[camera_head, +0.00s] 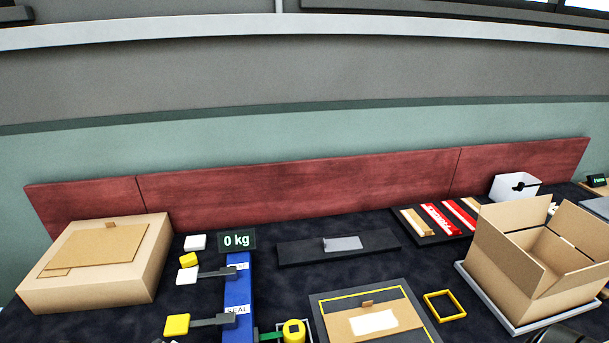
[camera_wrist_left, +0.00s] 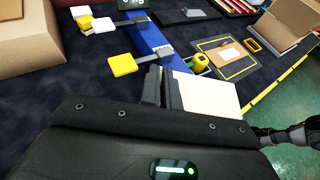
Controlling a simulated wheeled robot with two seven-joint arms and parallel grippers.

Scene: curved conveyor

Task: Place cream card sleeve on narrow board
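In the left wrist view, the fingers of my left gripper (camera_wrist_left: 162,86) are close together, with a flat cream card sleeve (camera_wrist_left: 207,95) between them that sticks out to the right. The sleeve is held above the dark table, near the blue strip; its lower part is hidden by the gripper body. Neither shows in the head view. A narrow dark board (camera_head: 300,253) lies at the table's middle back, with a grey plate (camera_head: 343,243) on it. Dark parts, probably of my right arm, show at the right of the wrist view; its fingers cannot be made out.
A closed cardboard box (camera_head: 95,285) stands left and an open carton (camera_head: 520,275) right. A blue strip (camera_head: 238,290) with yellow and white tabs lies left of centre. A yellow-outlined mat (camera_head: 322,300) holds an envelope. A tray (camera_head: 425,240) of red and tan strips is beside the board.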

